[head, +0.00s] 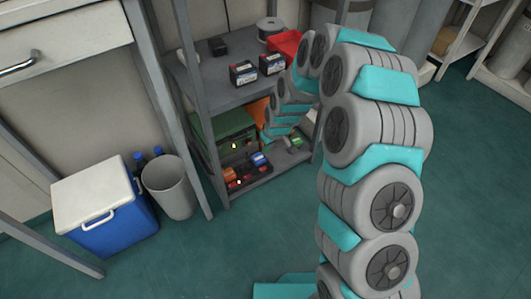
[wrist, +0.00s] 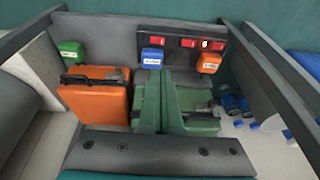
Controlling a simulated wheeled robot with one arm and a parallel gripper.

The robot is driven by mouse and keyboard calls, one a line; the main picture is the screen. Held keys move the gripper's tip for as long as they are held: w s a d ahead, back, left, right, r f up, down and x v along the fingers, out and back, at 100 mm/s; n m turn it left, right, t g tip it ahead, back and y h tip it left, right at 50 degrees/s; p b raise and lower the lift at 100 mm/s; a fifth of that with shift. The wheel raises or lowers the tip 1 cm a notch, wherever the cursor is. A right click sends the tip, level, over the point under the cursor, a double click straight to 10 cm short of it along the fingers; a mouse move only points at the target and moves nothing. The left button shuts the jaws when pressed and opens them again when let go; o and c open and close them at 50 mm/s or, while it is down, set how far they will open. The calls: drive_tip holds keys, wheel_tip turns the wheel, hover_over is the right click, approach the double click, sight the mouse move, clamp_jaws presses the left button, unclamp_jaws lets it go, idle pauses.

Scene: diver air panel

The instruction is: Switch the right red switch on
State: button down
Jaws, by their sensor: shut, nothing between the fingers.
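A dark panel strip (head: 247,179) with red switches lies on the bottom shelf in the head view. Its right red switch (head: 263,169) is small there, and I cannot tell its position. In the wrist view the order is reversed: one red switch (wrist: 157,41) is on the left, with other red ones (wrist: 187,43) to its right beside a small white spot. The dark hand of my gripper (wrist: 160,142) spans the bottom of the wrist view. It is shut and empty, apart from the switches. In the head view my arm reaches into the shelf, and its fingertips are not clear.
Blue (wrist: 152,57), green (wrist: 72,52) and orange (wrist: 208,61) labelled blocks are by the panel. An orange case (wrist: 95,98) and a green case (wrist: 190,115) stand close. Shelf posts (head: 190,75) flank the space. A bin (head: 168,187) and cooler (head: 105,205) stand left.

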approach(261, 169)
drive_tip(key=x, duration=0.5)
drive_tip(key=shift+w+a, duration=0.2)
drive_tip(key=shift+a, duration=0.1)
drive_tip(key=shift+a+f, duration=0.1)
drive_tip(key=shift+f, duration=0.6)
drive_tip(key=shift+f, duration=0.1)
